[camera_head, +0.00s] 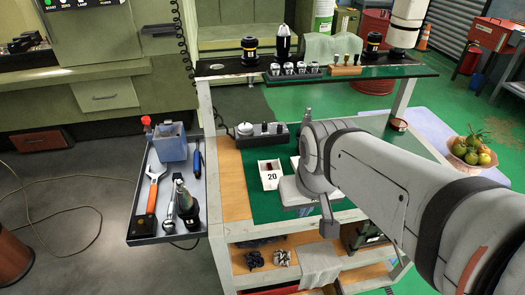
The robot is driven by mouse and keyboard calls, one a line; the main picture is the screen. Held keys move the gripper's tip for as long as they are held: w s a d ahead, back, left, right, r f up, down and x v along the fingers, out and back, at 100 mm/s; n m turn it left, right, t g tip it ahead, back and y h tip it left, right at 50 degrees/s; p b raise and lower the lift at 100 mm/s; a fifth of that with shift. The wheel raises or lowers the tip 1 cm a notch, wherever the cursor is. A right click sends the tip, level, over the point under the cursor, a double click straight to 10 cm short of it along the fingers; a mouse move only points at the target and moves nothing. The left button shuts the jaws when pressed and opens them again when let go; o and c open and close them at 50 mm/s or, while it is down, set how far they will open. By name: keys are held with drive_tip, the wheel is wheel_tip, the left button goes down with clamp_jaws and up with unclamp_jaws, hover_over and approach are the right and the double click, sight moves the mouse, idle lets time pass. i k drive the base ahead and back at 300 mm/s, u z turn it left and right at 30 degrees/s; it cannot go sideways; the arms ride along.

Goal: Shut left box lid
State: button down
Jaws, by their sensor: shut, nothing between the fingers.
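A small white box (270,181) marked 20 stands on the green mat of the cart, left of my arm's end. A dark reddish thing shows at its top; I cannot make out its lid clearly. A light grey flat-topped part (290,192) lies just right of it, partly covered by my arm; I cannot tell whether it is a lid or another box. My arm comes in from the right, and my gripper (326,228) seems to be the narrow dark end pointing down near the cart's front edge. It is shut and empty, right of the white box and apart from it.
A side tray (158,226) at left holds a blue-grey bin (171,147), an orange wrench (153,190) and other tools. A black holder (262,137) stands behind the white box. An upper shelf (232,68) carries toolholders. The wooden strip at the cart's left is clear.

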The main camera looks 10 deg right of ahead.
sight(270, 179)
drive_tip(key=z, duration=0.05)
drive_tip(key=k, duration=0.8)
drive_tip(key=u, duration=1.65)
drive_tip(key=i, duration=0.8)
drive_tip(key=z, duration=1.65)
